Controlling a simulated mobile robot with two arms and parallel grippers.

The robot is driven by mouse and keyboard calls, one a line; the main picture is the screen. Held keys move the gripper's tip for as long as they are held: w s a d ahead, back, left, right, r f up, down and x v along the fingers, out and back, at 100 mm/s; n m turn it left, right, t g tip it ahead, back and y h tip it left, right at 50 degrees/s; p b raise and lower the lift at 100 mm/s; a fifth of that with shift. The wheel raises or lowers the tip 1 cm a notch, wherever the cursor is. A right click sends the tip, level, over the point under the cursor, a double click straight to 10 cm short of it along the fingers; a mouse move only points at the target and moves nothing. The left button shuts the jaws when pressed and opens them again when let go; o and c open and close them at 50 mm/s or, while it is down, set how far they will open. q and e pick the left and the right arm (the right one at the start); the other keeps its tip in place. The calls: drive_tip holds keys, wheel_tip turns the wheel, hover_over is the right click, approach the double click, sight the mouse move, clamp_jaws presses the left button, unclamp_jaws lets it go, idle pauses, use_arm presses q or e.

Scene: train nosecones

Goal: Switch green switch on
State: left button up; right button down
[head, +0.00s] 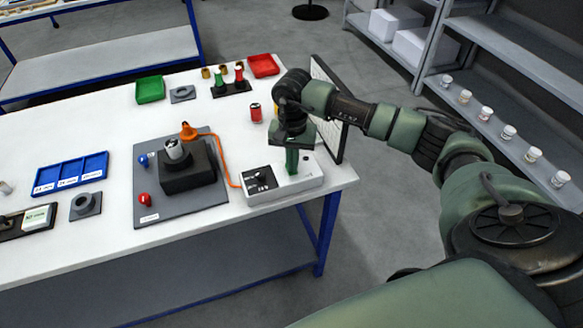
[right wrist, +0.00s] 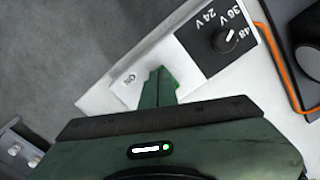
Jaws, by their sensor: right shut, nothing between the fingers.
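The white power box (head: 262,197) stands at the table's front right edge, with a black dial on its left part. It also shows in the right wrist view (right wrist: 182,52), with the dial (right wrist: 229,38) marked 24 V, 36 V and 48 and a printed "ON" label (right wrist: 128,79). My right gripper (head: 292,170) is shut and empty, pointing down over the box's right part. In the right wrist view its fingertips (right wrist: 158,76) are beside the "ON" label. A sliver of brighter green, likely the green switch (right wrist: 174,79), shows beside them; the rest is hidden, so its position and any contact cannot be told.
An orange cable (head: 227,166) runs from the box to a grey board (head: 150,206) with a black fixture. A red can (head: 256,113) stands behind my gripper. An upright panel (head: 328,85) is close on the right, at the table edge.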

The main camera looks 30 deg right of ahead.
drive_tip(key=shift+f, duration=0.15)
drive_tip(key=shift+s, duration=0.1)
drive_tip(key=shift+w+r+p, duration=0.2)
drive_tip(key=shift+r+p, duration=0.2)
drive_tip(key=shift+r, duration=0.35)
drive_tip(key=shift+s+r+p, duration=0.1)
drive_tip(key=shift+r+p, duration=1.1)
drive_tip(key=shift+r, duration=1.55)
